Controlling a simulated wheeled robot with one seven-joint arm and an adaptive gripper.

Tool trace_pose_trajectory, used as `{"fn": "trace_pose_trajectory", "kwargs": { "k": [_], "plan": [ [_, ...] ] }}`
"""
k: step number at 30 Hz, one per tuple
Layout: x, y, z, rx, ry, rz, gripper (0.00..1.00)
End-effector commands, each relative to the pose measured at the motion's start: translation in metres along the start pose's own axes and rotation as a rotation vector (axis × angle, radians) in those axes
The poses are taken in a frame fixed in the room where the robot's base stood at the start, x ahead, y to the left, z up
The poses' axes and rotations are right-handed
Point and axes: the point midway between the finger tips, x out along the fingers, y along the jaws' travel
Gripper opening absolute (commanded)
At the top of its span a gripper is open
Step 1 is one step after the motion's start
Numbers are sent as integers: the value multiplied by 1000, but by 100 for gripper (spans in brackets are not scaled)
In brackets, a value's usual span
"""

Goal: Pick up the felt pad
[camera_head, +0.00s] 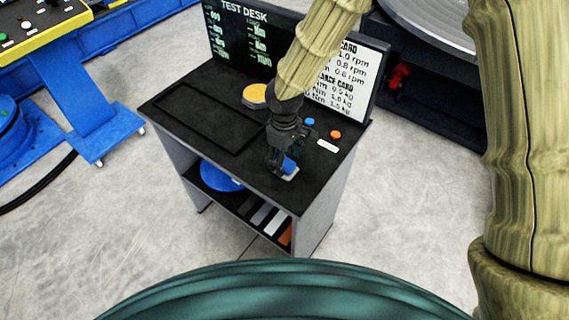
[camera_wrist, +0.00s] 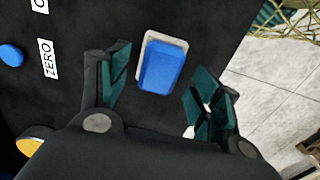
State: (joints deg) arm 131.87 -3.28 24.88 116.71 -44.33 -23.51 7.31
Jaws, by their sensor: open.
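A blue rounded rectangular pad, which looks like the felt pad (camera_head: 290,166), lies on a pale, slightly larger base on the black desk top near its front right edge. In the wrist view the felt pad (camera_wrist: 163,66) shows between the two fingers, with the pale rim (camera_wrist: 149,40) of its base around it. My gripper (camera_head: 281,165) is open, pointing down at the pad and partly covering it in the head view. In the wrist view the teal fingertips of my gripper (camera_wrist: 158,62) stand apart on either side of the pad. Contact cannot be told.
The desk (camera_head: 178,100) has a recessed frame at left and a yellow disc (camera_head: 255,96) behind my gripper. A blue button (camera_head: 309,121), an orange button (camera_head: 335,134) and a ZERO label (camera_wrist: 48,59) lie to the side. A sign board (camera_head: 350,75) stands at the back.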

Motion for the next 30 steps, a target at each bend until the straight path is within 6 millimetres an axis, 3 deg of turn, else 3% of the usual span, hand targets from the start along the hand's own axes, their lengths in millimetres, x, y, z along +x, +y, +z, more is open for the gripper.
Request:
{"fn": "trace_pose_trajectory", "kwargs": {
  "k": [7,16,24,30],
  "plan": [
    [20,0,0,-1,0,1,64],
    [22,0,0,-1,2,1,64],
    [22,0,0,-1,1,1,15],
    [22,0,0,-1,1,1,14]
  ]
}}
